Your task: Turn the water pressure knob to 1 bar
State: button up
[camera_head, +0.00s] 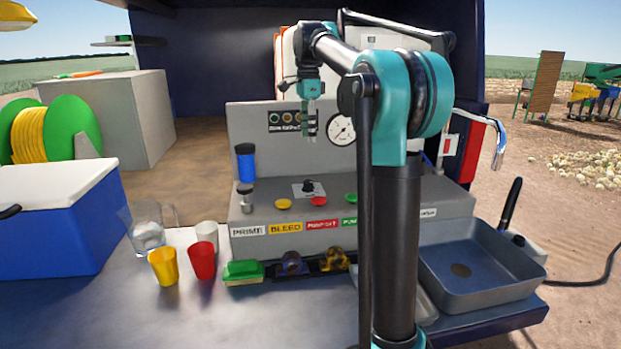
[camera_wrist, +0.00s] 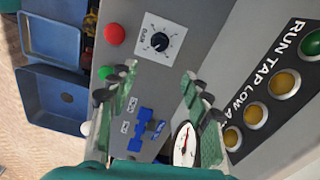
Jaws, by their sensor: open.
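A black knob (camera_head: 308,186) sits on a white plate on the sloped grey control panel, between a yellow and a red button. In the wrist view the knob (camera_wrist: 160,42) shows with a white dial plate of marks around it; I cannot read its exact setting. My gripper (camera_head: 309,132) points down above and behind the knob, in front of the upright panel, apart from it. In the wrist view my gripper (camera_wrist: 159,74) has its green-padded fingers spread, with nothing between them. A round white gauge (camera_head: 342,130) with a needle is on the upright panel.
Indicator lamps (camera_wrist: 270,98) line the upright panel. A red button (camera_wrist: 115,34) and blue fittings (camera_wrist: 146,128) are near the knob. A blue bottle (camera_head: 245,163) stands left on the console. Cups, a jug (camera_head: 148,232) and a sponge (camera_head: 243,272) lie in front; a sink (camera_head: 480,252) is right.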

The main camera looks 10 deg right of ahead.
aim_at(308, 182)
notch_tip(308, 182, down, 16)
jog(key=shift+f, duration=0.1)
dwell(0.4)
grip_shut()
